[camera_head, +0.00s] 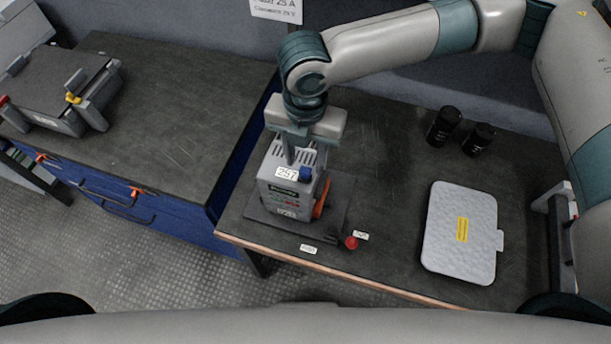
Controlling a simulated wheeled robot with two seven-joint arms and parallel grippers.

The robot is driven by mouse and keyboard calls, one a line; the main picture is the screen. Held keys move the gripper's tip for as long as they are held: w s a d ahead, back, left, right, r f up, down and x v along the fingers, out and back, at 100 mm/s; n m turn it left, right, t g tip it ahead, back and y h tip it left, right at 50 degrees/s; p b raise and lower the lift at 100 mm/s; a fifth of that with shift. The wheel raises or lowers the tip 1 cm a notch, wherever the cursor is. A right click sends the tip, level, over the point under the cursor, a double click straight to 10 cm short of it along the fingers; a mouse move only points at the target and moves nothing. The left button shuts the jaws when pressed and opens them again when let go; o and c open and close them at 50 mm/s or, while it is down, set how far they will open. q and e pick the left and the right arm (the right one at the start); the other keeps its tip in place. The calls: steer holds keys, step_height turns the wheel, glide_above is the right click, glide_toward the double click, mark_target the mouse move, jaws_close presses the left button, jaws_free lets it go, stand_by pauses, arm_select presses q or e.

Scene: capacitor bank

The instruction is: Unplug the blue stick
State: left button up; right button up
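The blue stick (305,174) shows as a small blue piece at the top of a grey capacitor unit (284,192), just right of its white "297" label. The unit stands on a dark base plate on the right-hand bench. My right gripper (300,158) points down from above, directly over the top of the unit and close to the blue piece. Its fingers are partly lost against the grey unit, so I cannot tell whether they touch the blue piece or how far apart they are. My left gripper is not in view.
A red knob (351,243) sits at the plate's front right. Two black cylinders (444,126) stand at the back. A light grey case (461,233) lies at right. A blue cabinet with a dark top (170,110) stands left, holding a grey device (62,92).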

mark_target(305, 170)
steer(key=shift+f, duration=0.7)
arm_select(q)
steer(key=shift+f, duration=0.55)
arm_select(e)
steer(key=shift+f, duration=1.25)
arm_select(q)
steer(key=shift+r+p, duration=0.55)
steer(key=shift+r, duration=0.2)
arm_select(e)
steer(key=shift+c, duration=0.6)
jaws_close()
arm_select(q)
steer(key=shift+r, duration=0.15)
arm_select(e)
steer(key=shift+r, duration=0.15)
